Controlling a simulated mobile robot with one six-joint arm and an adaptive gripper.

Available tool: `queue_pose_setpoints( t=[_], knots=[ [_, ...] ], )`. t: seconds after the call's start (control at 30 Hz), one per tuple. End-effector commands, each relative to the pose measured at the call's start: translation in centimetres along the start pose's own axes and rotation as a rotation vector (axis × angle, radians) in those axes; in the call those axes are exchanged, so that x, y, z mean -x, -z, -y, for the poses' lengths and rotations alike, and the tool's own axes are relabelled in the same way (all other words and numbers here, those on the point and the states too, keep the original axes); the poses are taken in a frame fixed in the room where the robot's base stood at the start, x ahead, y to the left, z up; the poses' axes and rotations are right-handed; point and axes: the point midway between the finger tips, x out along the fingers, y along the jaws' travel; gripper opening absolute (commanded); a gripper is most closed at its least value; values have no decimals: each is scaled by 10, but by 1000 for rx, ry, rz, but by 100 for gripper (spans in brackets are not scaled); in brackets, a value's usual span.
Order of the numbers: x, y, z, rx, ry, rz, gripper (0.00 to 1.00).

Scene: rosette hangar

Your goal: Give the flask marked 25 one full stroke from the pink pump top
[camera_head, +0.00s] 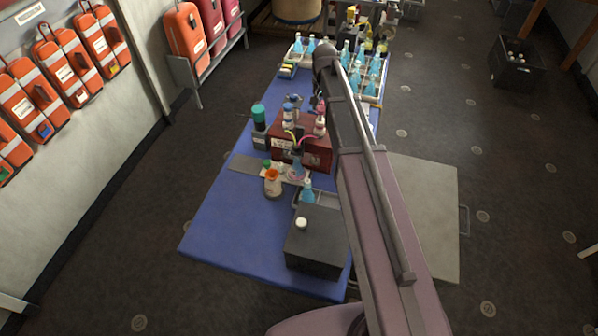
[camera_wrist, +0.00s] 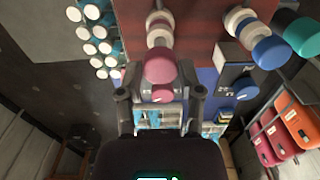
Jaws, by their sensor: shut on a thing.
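The pink pump top (camera_wrist: 160,66) sits above white collars on the dark red pump box, seen from above in the wrist view. My gripper (camera_wrist: 160,94) is shut on this pink top, with a dark finger on either side. In the head view the pink-and-white pump (camera_head: 320,127) stands at the right of the red box (camera_head: 316,153), beside my arm. A flask (camera_head: 297,166) stands at the front of the box near the pink tubing. No number 25 can be read, and my arm hides part of the table.
A blue-topped pump (camera_wrist: 268,51) stands beside the pink one. A blue flask (camera_head: 308,190), an orange-topped vessel (camera_head: 272,182) and a black box (camera_head: 316,240) are nearer on the blue table (camera_head: 225,225). Several blue flasks (camera_head: 366,75) stand at the back.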

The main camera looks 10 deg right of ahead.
Motion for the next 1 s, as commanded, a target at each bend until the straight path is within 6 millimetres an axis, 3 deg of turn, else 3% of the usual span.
queue_pose_setpoints(
  t=[1.0],
  knots=[
    [-15, 0, -2, -2, -5, 0, 17]
  ],
)
